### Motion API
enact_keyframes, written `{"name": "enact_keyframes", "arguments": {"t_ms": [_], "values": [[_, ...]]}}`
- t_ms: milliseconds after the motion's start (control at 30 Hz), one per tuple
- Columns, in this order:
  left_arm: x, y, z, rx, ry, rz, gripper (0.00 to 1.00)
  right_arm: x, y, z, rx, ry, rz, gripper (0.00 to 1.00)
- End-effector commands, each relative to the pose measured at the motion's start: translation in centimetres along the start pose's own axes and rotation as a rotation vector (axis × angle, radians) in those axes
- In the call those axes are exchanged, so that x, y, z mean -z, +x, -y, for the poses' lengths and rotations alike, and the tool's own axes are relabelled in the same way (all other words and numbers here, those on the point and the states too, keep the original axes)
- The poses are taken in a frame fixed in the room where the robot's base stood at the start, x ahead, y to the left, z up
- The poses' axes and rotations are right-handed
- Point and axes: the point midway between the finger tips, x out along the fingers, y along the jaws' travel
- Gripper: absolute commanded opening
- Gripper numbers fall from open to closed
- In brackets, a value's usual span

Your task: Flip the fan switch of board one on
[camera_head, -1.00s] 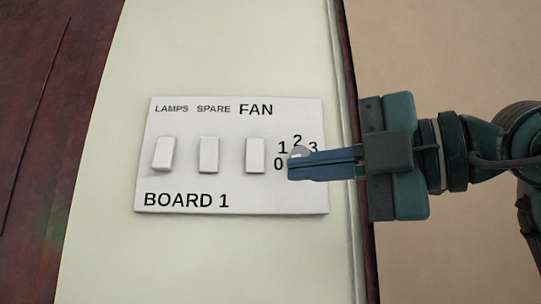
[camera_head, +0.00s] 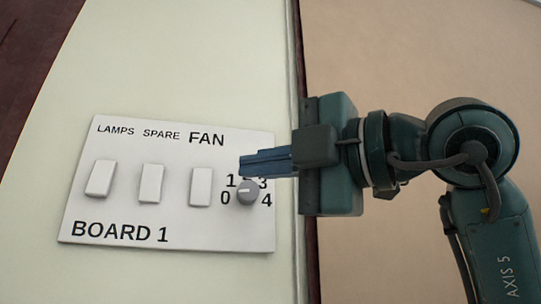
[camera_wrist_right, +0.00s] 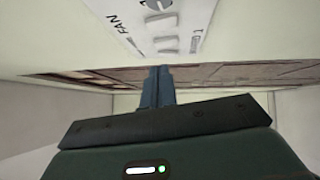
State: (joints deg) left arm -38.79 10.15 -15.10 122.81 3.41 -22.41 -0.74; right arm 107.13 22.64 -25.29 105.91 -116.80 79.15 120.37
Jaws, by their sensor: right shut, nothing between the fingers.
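Board 1 (camera_head: 110,206) is a white panel on a pale wall in the head view. It carries three white rocker switches. The lamps switch (camera_head: 100,179) is on the left, the spare switch (camera_head: 151,183) in the middle and the fan switch (camera_head: 201,187) on the right. A grey dial (camera_head: 247,191) sits right of the fan switch. My right gripper (camera_head: 241,164) is shut and empty, its blue fingertips in front of the dial's numbers, up and right of the fan switch. The right wrist view shows the fingers (camera_wrist_right: 158,70) and the board (camera_wrist_right: 190,38) upside down beyond them. My left gripper is out of view.
The pale wall panel (camera_head: 180,60) is clear above the board. A dark vertical edge strip (camera_head: 303,50) runs right of the board, with a plain tan surface (camera_head: 400,50) beyond it.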

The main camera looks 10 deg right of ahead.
Motion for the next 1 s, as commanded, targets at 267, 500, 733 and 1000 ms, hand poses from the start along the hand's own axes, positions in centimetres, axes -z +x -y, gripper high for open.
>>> {"name": "enact_keyframes", "arguments": {"t_ms": [267, 500, 733, 1000], "values": [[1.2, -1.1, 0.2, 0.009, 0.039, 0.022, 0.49, 0.0, 6.2, -0.4, 0.002, 0.001, -0.002, 0.00], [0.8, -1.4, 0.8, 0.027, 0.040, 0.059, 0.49, -2.2, 8.7, -0.2, 0.002, 0.002, 0.000, 0.00], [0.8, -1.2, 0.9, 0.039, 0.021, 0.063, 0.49, -2.8, 9.3, 0.0, 0.000, 0.001, -0.001, 0.00], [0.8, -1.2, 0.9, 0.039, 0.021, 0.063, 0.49, -2.8, 9.3, 0.0, 0.001, 0.002, -0.001, 0.00]]}}
